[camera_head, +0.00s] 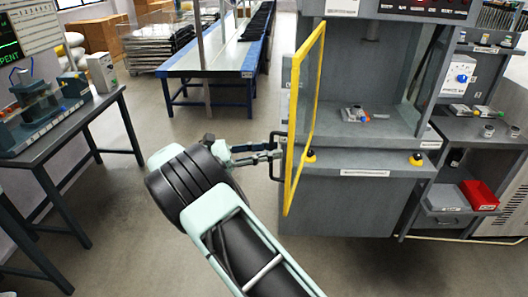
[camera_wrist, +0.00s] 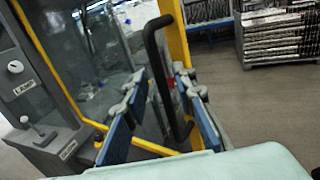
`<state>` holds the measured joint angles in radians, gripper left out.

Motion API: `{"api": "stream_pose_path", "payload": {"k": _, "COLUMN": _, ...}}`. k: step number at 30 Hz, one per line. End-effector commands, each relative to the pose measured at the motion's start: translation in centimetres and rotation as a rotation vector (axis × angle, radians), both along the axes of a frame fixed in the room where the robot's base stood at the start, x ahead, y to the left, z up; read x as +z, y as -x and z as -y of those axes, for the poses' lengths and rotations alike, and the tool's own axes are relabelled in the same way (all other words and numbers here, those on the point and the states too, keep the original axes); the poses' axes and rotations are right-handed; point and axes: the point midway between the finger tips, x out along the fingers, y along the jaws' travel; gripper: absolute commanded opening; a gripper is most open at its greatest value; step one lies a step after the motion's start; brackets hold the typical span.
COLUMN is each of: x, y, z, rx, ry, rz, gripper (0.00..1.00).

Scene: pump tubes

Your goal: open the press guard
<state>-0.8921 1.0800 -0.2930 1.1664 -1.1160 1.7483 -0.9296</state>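The press guard (camera_head: 288,190) is a clear panel in a yellow frame on the left of the grey press. In the head view it is seen nearly edge-on, swung out from the press front, and the work space behind is uncovered. Its black bar handle (camera_head: 273,165) is on the near, left edge; it also shows in the wrist view (camera_wrist: 154,55). My gripper (camera_head: 268,152) is at the handle. In the wrist view the blue-padded fingers of my gripper (camera_wrist: 163,112) stand apart, one either side of the bar, with visible gaps. Firm contact is not visible.
The press bed (camera_head: 370,155) carries a small fitting (camera_head: 358,115) and yellow-based buttons. A dark bench (camera_head: 75,130) stands left, a blue-framed table (camera_head: 210,60) behind. A red bin (camera_head: 478,195) is on the right. Floor between the bench and press is clear.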

Motion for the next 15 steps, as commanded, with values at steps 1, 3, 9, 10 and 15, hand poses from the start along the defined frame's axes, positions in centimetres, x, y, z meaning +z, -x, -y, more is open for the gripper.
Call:
{"api": "stream_pose_path", "payload": {"k": 1, "x": 0.0, "y": 0.1, "z": -0.3, "rx": 0.001, "ry": 0.0, "rz": 0.001, "gripper": 0.25}}
{"api": "stream_pose_path", "payload": {"k": 3, "x": 0.0, "y": 0.2, "z": -0.9, "rx": 0.002, "ry": 0.001, "rz": 0.001, "gripper": 0.25}}
{"api": "stream_pose_path", "payload": {"k": 9, "x": -0.1, "y": 1.5, "z": -4.5, "rx": 0.005, "ry": 0.0, "rz": 0.001, "gripper": 0.25}}
{"api": "stream_pose_path", "payload": {"k": 10, "x": -0.1, "y": 1.7, "z": -5.1, "rx": 0.004, "ry": 0.0, "rz": 0.001, "gripper": 0.25}}
{"api": "stream_pose_path", "payload": {"k": 15, "x": -0.1, "y": 2.8, "z": -8.1, "rx": 0.002, "ry": 0.0, "rz": 0.001, "gripper": 0.25}}
